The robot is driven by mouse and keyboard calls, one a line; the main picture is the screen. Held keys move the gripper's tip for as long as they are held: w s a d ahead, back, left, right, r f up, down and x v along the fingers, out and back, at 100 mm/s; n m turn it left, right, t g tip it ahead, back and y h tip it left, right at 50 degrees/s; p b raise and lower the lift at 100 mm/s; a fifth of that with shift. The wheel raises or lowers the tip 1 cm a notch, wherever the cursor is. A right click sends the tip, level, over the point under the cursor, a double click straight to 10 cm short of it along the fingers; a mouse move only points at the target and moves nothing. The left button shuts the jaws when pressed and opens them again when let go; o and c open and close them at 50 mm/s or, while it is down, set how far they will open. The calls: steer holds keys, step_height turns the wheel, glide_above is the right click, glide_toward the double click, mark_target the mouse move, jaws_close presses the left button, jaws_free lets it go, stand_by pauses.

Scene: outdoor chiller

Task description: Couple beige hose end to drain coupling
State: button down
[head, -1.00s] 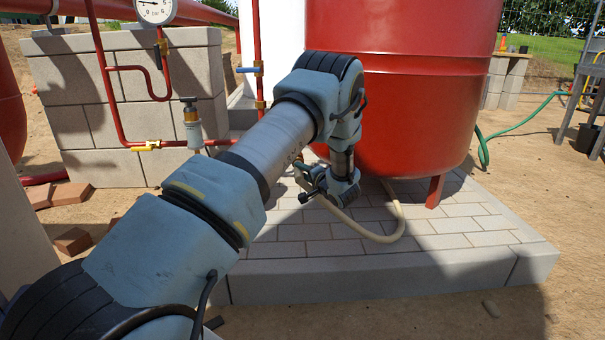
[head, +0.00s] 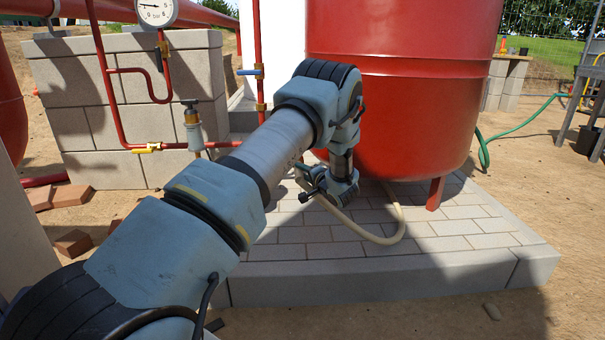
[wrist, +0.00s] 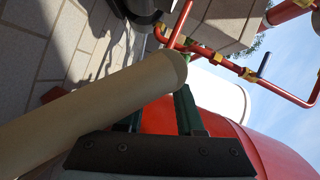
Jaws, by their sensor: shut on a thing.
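The beige hose (head: 378,238) curves over the paving under the red tank and runs up to my gripper (head: 306,186). In the wrist view the hose (wrist: 95,108) crosses the picture from lower left, and its blunt round end (wrist: 174,68) sticks out past the fingers. My gripper (wrist: 158,115) is shut on the hose near that end, above the paving. I cannot pick out the drain coupling for certain; my arm hides part of the area beside the tank in the head view.
The red tank (head: 400,95) stands over the paved plinth (head: 290,235), one leg (head: 436,192) to the right of the hose. Red pipes (head: 110,95) with brass fittings and a gauge (head: 155,10) run in front of a block wall on the left. Bare paving lies in front.

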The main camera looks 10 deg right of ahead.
jaws_free()
stand_by(0.7)
steer(key=p+v, duration=0.4)
steer(key=v, duration=0.3)
steer(key=shift+p, duration=0.3)
